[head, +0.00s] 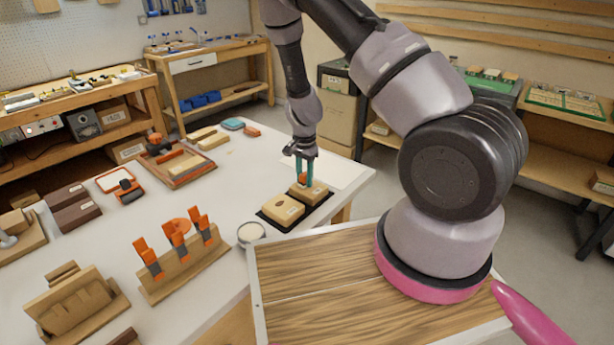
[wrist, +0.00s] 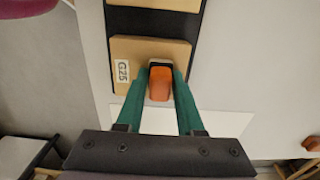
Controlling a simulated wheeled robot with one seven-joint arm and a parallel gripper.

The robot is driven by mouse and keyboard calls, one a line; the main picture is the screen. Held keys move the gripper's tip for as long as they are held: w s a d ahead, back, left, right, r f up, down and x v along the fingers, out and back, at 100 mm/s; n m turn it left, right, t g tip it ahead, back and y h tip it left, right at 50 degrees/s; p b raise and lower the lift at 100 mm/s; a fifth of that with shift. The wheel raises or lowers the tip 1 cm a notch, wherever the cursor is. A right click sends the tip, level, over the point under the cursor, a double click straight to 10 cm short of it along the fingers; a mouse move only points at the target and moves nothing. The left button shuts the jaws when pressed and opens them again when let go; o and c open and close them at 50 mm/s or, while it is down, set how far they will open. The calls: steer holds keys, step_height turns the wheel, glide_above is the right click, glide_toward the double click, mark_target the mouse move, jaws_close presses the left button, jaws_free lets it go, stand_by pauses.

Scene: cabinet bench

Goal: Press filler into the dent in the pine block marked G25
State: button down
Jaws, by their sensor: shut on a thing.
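The pine block marked G25 (wrist: 122,72) lies flat on a black mat, its label at the left in the wrist view; in the head view it is the farther block (head: 315,193). My gripper (head: 303,172), with teal fingers, points down over this block and is shut on an orange-handled tool (wrist: 160,84). The tool stands between the fingertips (wrist: 160,88), over the block's near part. Its dark end is at the block's surface; I cannot tell whether it touches. The dent is not visible, perhaps hidden under the tool. A round pot of pale filler (head: 250,233) stands nearby.
A second pine block (head: 283,209) lies beside it on the black mat (head: 266,220). A wooden rack (head: 184,271) with several orange-handled tools stands to the left. Trays and wood pieces cover the bench's far left. White bench top (head: 225,195) is clear between them.

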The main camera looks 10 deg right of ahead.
steer(key=shift+s+a, duration=0.25)
steer(key=shift+a, duration=0.05)
steer(key=shift+w+d, duration=0.1)
steer(key=shift+w+d, duration=0.55)
steer(key=shift+d, duration=0.3)
steer(key=shift+s+a, duration=0.1)
steer(key=shift+s+a, duration=0.6)
steer(key=shift+a, duration=0.2)
